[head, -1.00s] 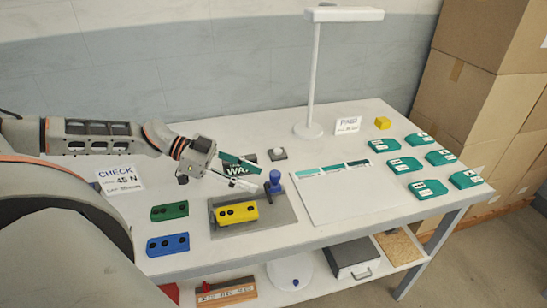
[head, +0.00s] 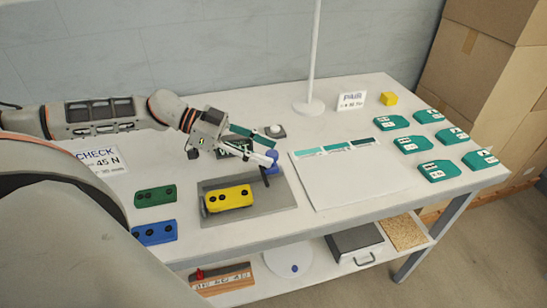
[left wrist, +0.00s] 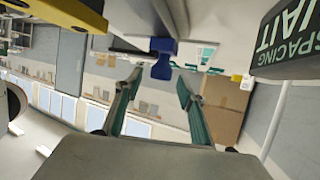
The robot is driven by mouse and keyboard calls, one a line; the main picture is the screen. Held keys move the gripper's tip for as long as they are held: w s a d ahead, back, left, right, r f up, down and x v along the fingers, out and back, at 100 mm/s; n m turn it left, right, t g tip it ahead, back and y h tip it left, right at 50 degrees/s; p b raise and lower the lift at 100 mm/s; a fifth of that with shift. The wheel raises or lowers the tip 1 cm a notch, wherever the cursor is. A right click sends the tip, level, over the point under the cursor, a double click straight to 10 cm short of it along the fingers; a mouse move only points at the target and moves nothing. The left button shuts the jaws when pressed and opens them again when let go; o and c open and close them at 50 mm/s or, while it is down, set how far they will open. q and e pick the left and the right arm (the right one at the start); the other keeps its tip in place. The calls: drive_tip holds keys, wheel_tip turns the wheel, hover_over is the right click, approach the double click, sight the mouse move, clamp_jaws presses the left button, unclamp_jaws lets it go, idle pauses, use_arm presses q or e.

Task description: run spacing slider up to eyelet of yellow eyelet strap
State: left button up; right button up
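The yellow eyelet strap (head: 229,197) is a yellow block with dark round holes, lying on a grey plate (head: 270,198). It also shows at the top left of the left wrist view (left wrist: 62,12). The blue slider (head: 271,166) stands upright at the plate's right back, partly hidden by a finger of my left gripper (head: 262,148). In the left wrist view the blue slider (left wrist: 162,58) appears just ahead of the gap between the two spread fingers (left wrist: 157,88). My left gripper is open and empty; I cannot tell whether a finger touches the slider. My right gripper is not in view.
Green (head: 155,195) and blue (head: 155,233) holed blocks lie left of the plate. A dark SPACING WAIT sign (left wrist: 288,40) stands close to the left gripper. A white board (head: 350,185), a lamp post (head: 312,60) and several teal cards (head: 412,144) are to the right.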

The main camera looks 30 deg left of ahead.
use_arm(q)
drive_tip(key=shift+x, duration=1.3)
drive_tip(key=shift+a, duration=0.1)
drive_tip(key=c, duration=0.9)
